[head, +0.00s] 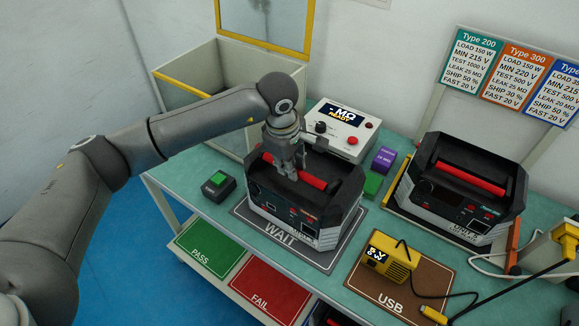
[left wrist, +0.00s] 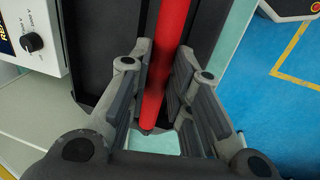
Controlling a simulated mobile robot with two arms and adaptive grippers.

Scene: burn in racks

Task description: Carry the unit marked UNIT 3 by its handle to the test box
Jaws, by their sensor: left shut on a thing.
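A black and grey unit (head: 268,197) with a red handle (head: 313,182) stands on the WAIT mat (head: 325,264); the small label on its front is too small to read surely. My left gripper (head: 291,174) comes down from above and is shut on that handle. In the left wrist view the gripper (left wrist: 160,105) has its fingers on both sides of the red handle (left wrist: 166,45). The likely test box (head: 200,62), a pale open box with a raised yellow-framed lid (head: 265,45), stands at the back left. My right gripper is not in view.
A second unit (head: 430,190) stands at right. The white READY instrument (head: 345,130) is behind the held unit. A black box with a green button (head: 217,184), a yellow USB meter (head: 388,262) and cables lie nearby. PASS (head: 210,243) and FAIL (head: 262,290) areas are lower in front.

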